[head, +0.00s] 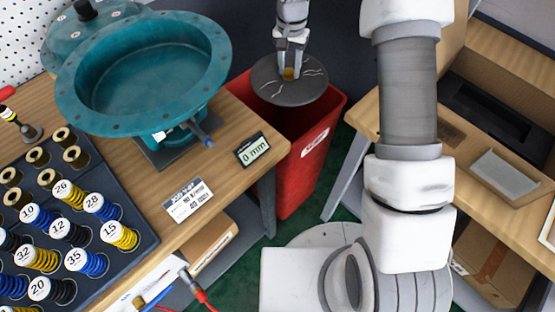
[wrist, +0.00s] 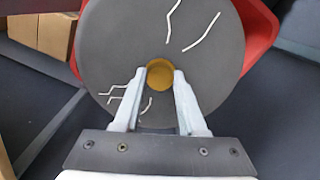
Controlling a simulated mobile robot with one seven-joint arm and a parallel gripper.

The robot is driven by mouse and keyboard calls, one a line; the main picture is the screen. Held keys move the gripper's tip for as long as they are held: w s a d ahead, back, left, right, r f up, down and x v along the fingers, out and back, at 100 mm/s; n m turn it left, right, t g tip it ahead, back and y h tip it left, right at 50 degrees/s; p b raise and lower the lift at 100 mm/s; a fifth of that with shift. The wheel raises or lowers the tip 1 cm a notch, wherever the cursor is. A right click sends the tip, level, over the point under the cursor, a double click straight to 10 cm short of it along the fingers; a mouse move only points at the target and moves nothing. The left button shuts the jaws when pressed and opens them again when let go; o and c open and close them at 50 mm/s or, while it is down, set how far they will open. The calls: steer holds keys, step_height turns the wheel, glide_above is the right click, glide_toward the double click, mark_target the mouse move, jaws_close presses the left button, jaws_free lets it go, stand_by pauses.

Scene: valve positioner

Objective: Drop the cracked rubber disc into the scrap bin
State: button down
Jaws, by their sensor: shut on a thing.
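The cracked rubber disc (head: 275,92) is dark grey and round, with pale crack lines and a brass-coloured centre. My gripper (head: 291,72) is shut on that centre and holds the disc above the open scrap bin. The scrap bin (head: 312,150) is red with a white label and stands on the floor between two benches. In the wrist view the disc (wrist: 200,75) fills the middle, with my fingertips (wrist: 160,78) on both sides of its brass centre (wrist: 160,60). The bin's red rim (wrist: 262,35) shows behind the disc, which hides much of the opening.
The left bench (head: 225,170) carries a teal valve housing (head: 150,70), a 0 mm gauge (head: 252,149) and a dark tray (head: 125,240) of numbered springs. The right bench (head: 365,110) holds a black tray (head: 490,110). A cardboard box (head: 495,270) sits below it.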

steer(key=shift+f+b, duration=2.05)
steer(key=shift+f, duration=1)
steer(key=shift+c, duration=2)
jaws_free()
step_height(320, 180, up, 18)
steer(key=p, duration=0.4)
steer(key=shift+f, duration=0.25)
